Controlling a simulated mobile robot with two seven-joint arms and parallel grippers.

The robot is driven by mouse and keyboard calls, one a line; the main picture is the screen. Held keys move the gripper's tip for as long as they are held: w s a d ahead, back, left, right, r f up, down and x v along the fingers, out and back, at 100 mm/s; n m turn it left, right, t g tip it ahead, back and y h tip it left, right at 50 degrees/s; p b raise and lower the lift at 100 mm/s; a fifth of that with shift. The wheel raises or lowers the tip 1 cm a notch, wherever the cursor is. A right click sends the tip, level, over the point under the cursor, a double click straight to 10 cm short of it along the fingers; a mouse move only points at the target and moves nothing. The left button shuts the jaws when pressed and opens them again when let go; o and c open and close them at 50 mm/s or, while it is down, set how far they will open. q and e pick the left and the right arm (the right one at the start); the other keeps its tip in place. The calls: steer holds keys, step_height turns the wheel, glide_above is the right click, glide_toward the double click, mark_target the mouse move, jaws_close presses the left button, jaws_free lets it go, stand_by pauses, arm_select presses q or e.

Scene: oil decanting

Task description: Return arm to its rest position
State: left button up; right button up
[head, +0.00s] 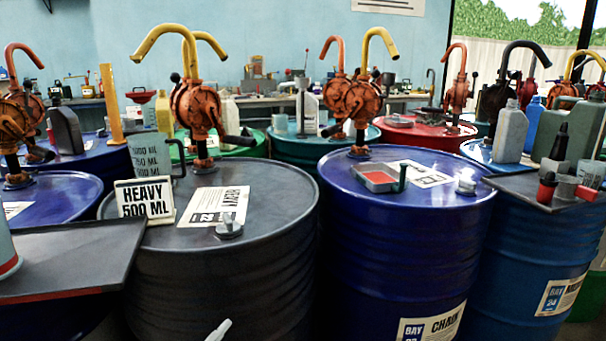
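Neither of my grippers can be made out in the head view. A dark grey drum (270,205) stands left of centre with an orange rotary pump (197,105) and a yellow spout on it. A grey measuring jug (150,152), marked in ML, stands at the drum's left rear. A sign reading HEAVY 500 ML (145,201) stands in front of the jug and hides its lower part. I cannot tell how full the jug is. A grey bung cap (229,228) and a paper label (219,206) lie on the drum top.
Dark shelves jut in at left (70,256) and right (520,188), the right one holding bottles and small items. A white tip (218,330) of something unclear shows at the bottom edge. More pump drums stand behind.

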arm_select(q)
steer(key=s+a+f+n+g+y, duration=0.4)
steer(key=s+f+n, duration=0.2)
steer(key=s+f, duration=0.3)
steer(key=s+a+f+n+g+y, duration=0.3)
steer(key=s+a+f+n, duration=0.25)
steer(key=f, duration=0.45)
step_height(320, 180, up, 11)
steer(key=s+p, duration=0.2)
steer(key=p, duration=1.1)
steer(key=shift+a+f+y+p, duration=0.2)
steer(key=shift+a+y+p, duration=0.1)
steer(key=shift+y+p, duration=0.1)
